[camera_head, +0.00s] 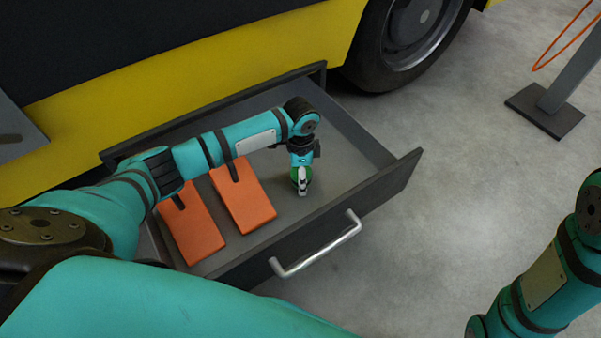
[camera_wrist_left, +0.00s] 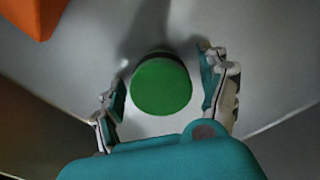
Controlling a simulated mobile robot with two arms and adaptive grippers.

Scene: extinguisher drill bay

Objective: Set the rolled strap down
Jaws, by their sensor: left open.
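The rolled strap looks like a round green disc (camera_wrist_left: 161,87) in the left wrist view, over the grey floor of the open drawer. My left gripper (camera_wrist_left: 163,72) is open, with one finger on each side of the strap and a visible gap on both sides. In the head view my left gripper (camera_head: 302,184) points down inside the right part of the drawer (camera_head: 345,205). Only a little green of the strap (camera_head: 307,173) shows there, the rest hidden by the gripper. I cannot tell exactly whether it touches the floor. My right gripper is out of view.
Two orange flat pieces (camera_head: 246,197) (camera_head: 192,230) with dark straps lie in the drawer left of my gripper. The drawer has a silver handle (camera_head: 318,246) and sits under a yellow vehicle (camera_head: 200,80). A post on a dark base (camera_head: 545,110) stands at right.

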